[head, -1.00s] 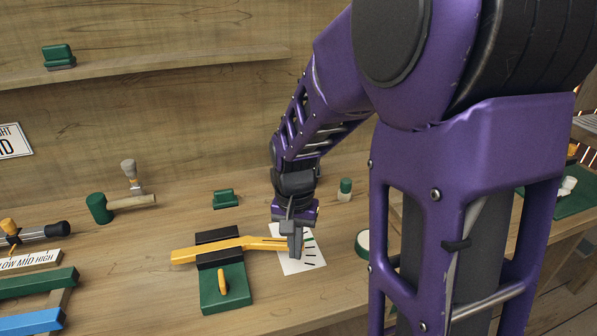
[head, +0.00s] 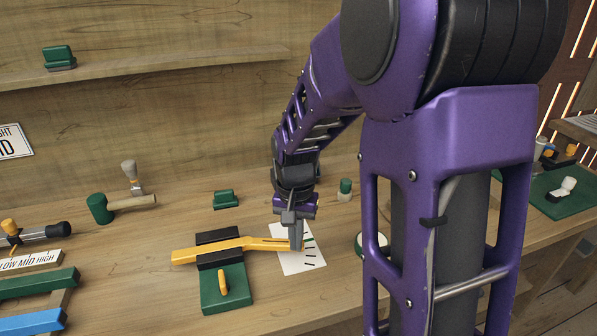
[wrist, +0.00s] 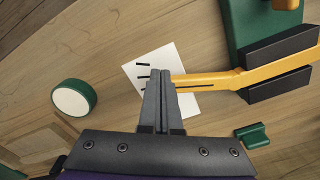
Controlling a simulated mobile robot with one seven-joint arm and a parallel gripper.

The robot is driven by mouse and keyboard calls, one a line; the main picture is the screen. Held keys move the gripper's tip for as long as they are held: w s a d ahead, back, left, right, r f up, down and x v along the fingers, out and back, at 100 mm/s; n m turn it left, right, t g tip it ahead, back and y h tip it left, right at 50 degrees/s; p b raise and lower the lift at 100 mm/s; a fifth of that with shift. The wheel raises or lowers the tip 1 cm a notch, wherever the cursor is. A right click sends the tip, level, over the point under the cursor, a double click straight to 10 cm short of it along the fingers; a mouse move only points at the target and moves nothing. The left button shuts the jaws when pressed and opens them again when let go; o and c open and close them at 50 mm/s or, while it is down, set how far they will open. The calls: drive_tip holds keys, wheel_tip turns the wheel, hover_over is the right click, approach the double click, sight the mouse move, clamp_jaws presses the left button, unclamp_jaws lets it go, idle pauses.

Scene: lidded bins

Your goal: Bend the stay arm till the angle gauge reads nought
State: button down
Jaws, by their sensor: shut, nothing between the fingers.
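The stay arm is a yellow bar (head: 262,243) with a bend in it, held between black jaws (head: 220,237) on a green base (head: 214,297). Its free end lies over a white card with black tick marks, the angle gauge (head: 297,265). In the wrist view the bar (wrist: 213,79) runs left to my fingers, and the card (wrist: 178,57) lies below them. My gripper (head: 296,248) is shut and empty, pointing down at the bar's free end. I cannot tell whether it touches the bar. My fingers hide the bar's tip and part of the gauge, so its reading is unclear.
A green-rimmed round object (wrist: 74,98) lies near the card. A small green block (head: 225,199) and a green-capped bottle (head: 345,190) stand behind. Bench between mallet and clamp is clear.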

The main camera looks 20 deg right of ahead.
drive_tip(key=shift+w+d+p, duration=0.2)
drive_tip(key=shift+w+d, duration=0.1)
drive_tip(key=shift+w, duration=0.55)
drive_tip(key=shift+w+d+p, duration=0.15)
drive_tip(key=shift+w+d, duration=0.2)
drive_tip(key=shift+w, duration=0.5)
drive_tip(key=shift+w+d+p, duration=0.2)
drive_tip(key=shift+w+d, duration=0.1)
drive_tip(key=shift+w, duration=0.55)
drive_tip(key=shift+s+a, duration=0.25)
drive_tip(key=shift+s, duration=0.5)
drive_tip(key=shift+r+p, duration=2.85)
drive_tip(key=shift+r, duration=0.75)
drive_tip(key=shift+f, duration=0.1)
